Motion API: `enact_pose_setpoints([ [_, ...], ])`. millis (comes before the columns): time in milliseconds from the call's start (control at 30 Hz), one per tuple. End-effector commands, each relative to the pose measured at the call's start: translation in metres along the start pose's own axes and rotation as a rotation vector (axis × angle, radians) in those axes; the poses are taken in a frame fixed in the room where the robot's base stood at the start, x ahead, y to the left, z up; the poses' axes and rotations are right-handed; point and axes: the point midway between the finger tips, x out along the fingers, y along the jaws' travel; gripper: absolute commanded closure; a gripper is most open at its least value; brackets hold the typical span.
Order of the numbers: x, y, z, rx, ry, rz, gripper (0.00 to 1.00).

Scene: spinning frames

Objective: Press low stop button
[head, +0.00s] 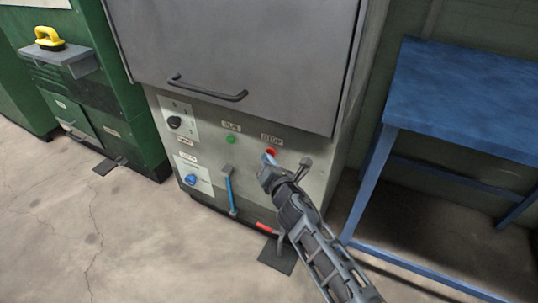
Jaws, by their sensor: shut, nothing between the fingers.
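A red button (271,152) sits on the machine's pale front panel (215,158), just under a small label that seems to read STOP (271,140). A green button (231,140) is to its left under another label. My gripper (268,160) is shut and empty, with its tip at or just below the red button. I cannot tell whether it touches the button. The button's lower edge is partly covered by the gripper tip.
Right of my gripper a grey lever (306,163) sticks out. A blue lever (229,190) and two knobs are to the left. A red-ended pedal (266,227) is low down. A dark cover with a handle (207,92) hangs above. A blue table (465,95) stands right.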

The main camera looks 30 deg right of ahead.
Motion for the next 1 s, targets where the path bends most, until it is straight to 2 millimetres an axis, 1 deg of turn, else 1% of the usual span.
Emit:
enact_pose_setpoints([
  [167, -0.002, 0.001, -0.001, 0.0, -0.002, -0.001, 1.0],
  [500, -0.014, 0.009, -0.009, 0.0, -0.001, -0.001, 1.0],
  [800, -0.014, 0.01, -0.01, 0.0, 0.0, -0.001, 1.0],
  [1000, -0.024, 0.017, -0.018, -0.001, 0.001, 0.002, 1.0],
])
